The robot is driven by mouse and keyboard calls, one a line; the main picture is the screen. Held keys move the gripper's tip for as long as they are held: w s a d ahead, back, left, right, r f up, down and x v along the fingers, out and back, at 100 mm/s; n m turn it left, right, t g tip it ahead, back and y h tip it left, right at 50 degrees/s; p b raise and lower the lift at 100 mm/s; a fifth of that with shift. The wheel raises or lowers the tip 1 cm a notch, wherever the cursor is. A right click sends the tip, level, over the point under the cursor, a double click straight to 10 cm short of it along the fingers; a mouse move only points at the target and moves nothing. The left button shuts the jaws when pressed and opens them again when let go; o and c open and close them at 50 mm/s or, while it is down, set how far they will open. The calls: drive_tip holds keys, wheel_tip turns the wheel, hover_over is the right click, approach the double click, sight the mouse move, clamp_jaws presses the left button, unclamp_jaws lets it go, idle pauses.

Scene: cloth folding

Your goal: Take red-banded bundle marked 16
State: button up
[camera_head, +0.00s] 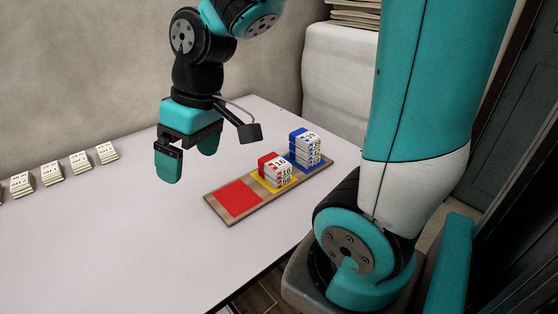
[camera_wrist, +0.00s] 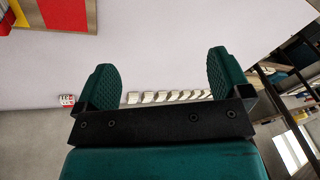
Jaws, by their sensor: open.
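A red-banded white bundle (camera_head: 269,161) lies on top of a short stack on the yellow pad (camera_head: 258,178) of a wooden board. The marked bundle is not clearly visible there.
The board's red pad (camera_head: 238,199) is empty. A blue-banded stack (camera_head: 305,147) stands on the blue pad, right of the yellow one. A row of white bundles (camera_head: 51,173) lies at the left. The table's middle is clear.

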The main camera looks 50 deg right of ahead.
drive_tip(key=w+d+f+m+h, duration=0.2)
drive_tip(key=w+d+m, duration=0.15)
drive_tip(key=d, duration=1.05)
drive_tip(key=m+h, duration=0.1)
drive_tip(key=m, duration=0.2)
approach(274, 161)
drive_tip(key=shift+n, duration=0.25)
drive_tip(key=f, duration=0.4)
drive_tip(key=shift+w+a, duration=0.15)
drive_tip(key=shift+w, duration=0.1)
drive_tip(key=f, duration=0.4)
drive_tip(key=w+f, duration=0.1)
drive_tip(key=f, duration=0.1)
drive_tip(key=shift+d+f, duration=0.2)
drive_tip(key=shift+d, duration=0.15)
drive_tip(key=c, duration=1)
